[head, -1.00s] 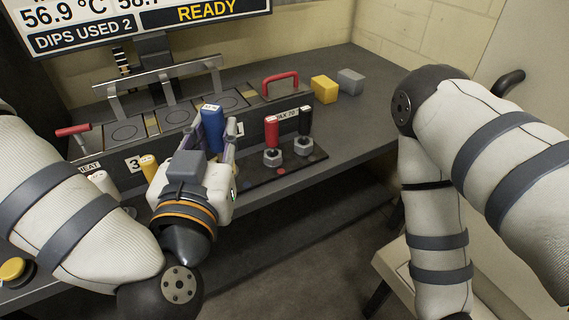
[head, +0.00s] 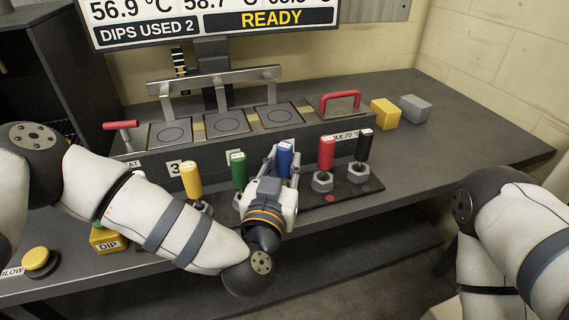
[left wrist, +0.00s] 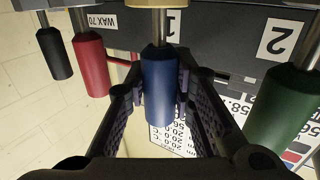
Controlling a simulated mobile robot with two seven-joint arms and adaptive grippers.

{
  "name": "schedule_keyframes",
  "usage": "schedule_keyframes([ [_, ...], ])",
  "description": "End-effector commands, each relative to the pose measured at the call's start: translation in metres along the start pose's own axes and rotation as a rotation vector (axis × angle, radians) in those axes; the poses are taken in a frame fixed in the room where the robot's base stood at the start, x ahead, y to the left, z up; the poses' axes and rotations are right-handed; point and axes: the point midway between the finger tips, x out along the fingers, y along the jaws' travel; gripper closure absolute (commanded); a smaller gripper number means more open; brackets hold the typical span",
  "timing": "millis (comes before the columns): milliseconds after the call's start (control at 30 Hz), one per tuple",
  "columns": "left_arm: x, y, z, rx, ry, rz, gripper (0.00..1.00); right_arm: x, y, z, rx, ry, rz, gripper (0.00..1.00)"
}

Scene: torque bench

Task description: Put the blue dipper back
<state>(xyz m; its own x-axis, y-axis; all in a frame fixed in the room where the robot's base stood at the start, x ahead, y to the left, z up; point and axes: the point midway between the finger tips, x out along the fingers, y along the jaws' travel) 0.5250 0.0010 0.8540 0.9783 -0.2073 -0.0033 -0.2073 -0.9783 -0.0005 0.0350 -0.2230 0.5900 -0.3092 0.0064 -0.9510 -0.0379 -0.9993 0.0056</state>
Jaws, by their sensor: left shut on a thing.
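The blue dipper (head: 285,160) stands about upright in the row, between the green dipper (head: 238,169) and the red dipper (head: 325,155). My left gripper (head: 272,176) is shut on its handle. In the left wrist view the blue handle (left wrist: 158,88) is between the two dark fingers, with its metal shaft beyond. The gripper hides the blue dipper's lower end and its holder in the head view, so I cannot tell if it is seated. My right gripper is out of view; only links of that arm show.
A black dipper (head: 364,147) and a yellow dipper (head: 191,181) stand in the same row. Behind are the bath lids (head: 228,123) and a red handle (head: 340,100). Yellow and grey blocks (head: 385,113) lie at right.

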Motion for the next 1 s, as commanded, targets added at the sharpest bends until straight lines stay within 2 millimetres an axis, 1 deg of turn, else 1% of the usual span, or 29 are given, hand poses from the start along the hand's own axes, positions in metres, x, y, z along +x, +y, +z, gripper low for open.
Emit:
schedule_keyframes([
  [33,0.000,0.000,0.003,-0.001,0.002,-0.001,1.00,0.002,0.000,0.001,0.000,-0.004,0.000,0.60],
  [200,0.000,0.000,-0.001,0.000,0.006,0.000,1.00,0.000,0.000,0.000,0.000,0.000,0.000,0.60],
  [333,0.000,0.000,0.003,0.000,0.005,0.000,1.00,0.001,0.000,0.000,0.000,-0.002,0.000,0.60],
  [367,0.000,0.000,0.003,0.000,0.004,0.000,0.73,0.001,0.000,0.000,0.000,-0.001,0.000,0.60],
  [400,0.000,0.000,0.003,0.000,0.004,0.000,0.64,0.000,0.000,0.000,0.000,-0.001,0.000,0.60],
  [433,0.000,0.000,0.003,0.000,0.004,0.000,0.57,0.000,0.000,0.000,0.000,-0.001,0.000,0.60],
  [700,0.000,0.000,0.003,-0.001,0.004,0.000,0.57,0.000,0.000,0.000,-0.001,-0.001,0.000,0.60],
  [800,-0.002,0.000,-0.002,-0.001,0.005,0.000,0.57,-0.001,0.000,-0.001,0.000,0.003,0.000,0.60],
  [867,-0.012,0.001,-0.002,0.000,0.004,0.003,0.57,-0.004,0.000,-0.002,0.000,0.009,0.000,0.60],
  [967,-0.035,0.001,-0.003,0.001,0.004,0.003,0.57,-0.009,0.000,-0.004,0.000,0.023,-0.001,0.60],
  [1000,-0.046,0.002,-0.003,0.001,0.004,0.005,0.57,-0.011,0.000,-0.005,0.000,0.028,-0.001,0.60],
])
